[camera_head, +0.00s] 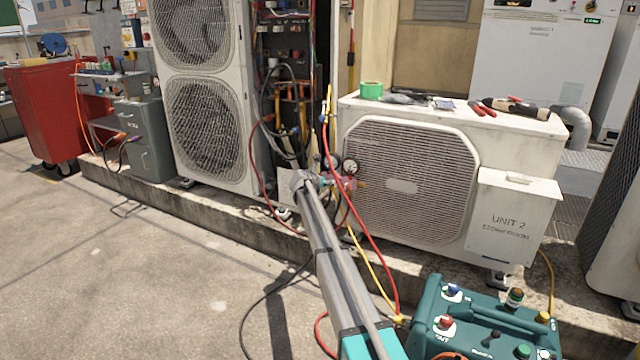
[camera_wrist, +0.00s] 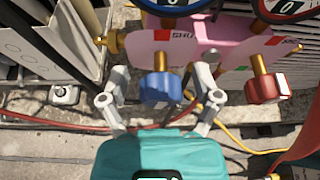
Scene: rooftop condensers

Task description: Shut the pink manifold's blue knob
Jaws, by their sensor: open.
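The pink manifold (camera_wrist: 215,42) fills the top of the wrist view, with a round gauge at each side of its top. Its blue knob (camera_wrist: 160,88) sits on a brass stem at the manifold's near face. A red knob (camera_wrist: 266,86) is to the right of it. My gripper (camera_wrist: 160,80) is open, with one finger left and one right of the blue knob; gaps show on both sides. Whether a fingertip touches the manifold, I cannot tell. In the head view the manifold (camera_head: 346,183) is small and partly behind my arm; the blue knob cannot be made out.
The white condenser unit (camera_head: 410,180) stands right of the manifold, the tall condenser (camera_head: 205,100) left. Red and yellow hoses (camera_head: 372,250) hang from the manifold toward a teal machine (camera_head: 485,325). A red hose (camera_wrist: 50,122) runs below the gripper fingers.

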